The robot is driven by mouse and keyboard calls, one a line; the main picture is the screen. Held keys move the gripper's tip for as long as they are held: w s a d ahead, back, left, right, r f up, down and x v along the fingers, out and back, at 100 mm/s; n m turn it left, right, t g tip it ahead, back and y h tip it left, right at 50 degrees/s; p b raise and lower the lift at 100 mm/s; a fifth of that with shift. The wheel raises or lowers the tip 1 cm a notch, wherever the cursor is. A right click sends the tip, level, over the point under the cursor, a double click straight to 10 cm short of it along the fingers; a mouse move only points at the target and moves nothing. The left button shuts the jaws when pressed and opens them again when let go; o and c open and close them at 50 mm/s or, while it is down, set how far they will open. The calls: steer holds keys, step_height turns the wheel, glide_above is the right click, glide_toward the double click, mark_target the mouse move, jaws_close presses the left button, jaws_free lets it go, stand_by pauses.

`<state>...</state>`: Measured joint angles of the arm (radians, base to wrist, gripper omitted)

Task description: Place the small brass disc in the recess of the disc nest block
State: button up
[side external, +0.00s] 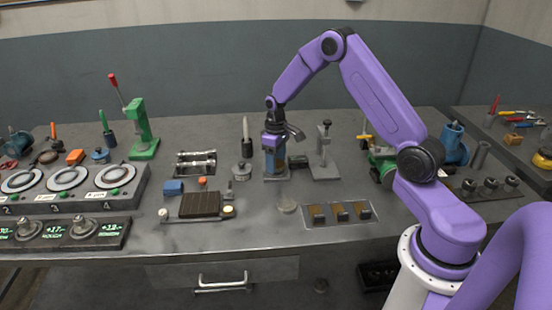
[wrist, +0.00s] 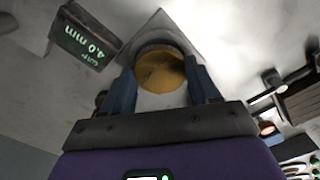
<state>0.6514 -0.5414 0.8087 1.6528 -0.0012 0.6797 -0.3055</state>
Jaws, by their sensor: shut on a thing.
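My gripper (wrist: 162,82) has its two blue-grey fingers shut on the small brass disc (wrist: 160,70), which shows round and yellow-brown between them in the wrist view. A pale grey plate-like block (wrist: 152,27), apparently the disc nest block, lies beneath and around the disc. A grey rim curves along the disc's far edge. I cannot tell whether the disc is seated in the recess or just above it. In the side view my gripper (side external: 275,165) points down just over the block's grey base (side external: 277,178); the fingers hide most of the contact.
A dark gap display (wrist: 84,38) reading 4.0 mm stands close beside the block. A grey stand (side external: 325,160) is to the right in the side view. A tray with brass pieces (side external: 340,213) lies in front, and a dark ribbed block (side external: 200,205) lies front left.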

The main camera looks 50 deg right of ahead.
steer(key=shift+f, duration=0.3)
steer(key=o, duration=1.3)
steer(key=shift+r, duration=0.1)
step_height(320, 180, up, 13)
steer(key=s+a+r+n, duration=0.2)
steer(key=s+a, duration=0.3)
steer(key=a, duration=0.4)
steer(key=s+a+r+n, duration=0.1)
steer(key=s+a+n, duration=0.3)
steer(key=s, duration=0.6)
steer(key=s+a+r+n, duration=0.2)
steer(key=s+a, duration=0.5)
steer(key=s, duration=0.4)
steer(key=s+d+f+n, duration=0.1)
steer(key=s+d+n, duration=0.1)
steer(key=s, duration=0.8)
steer(key=shift+f, duration=0.35)
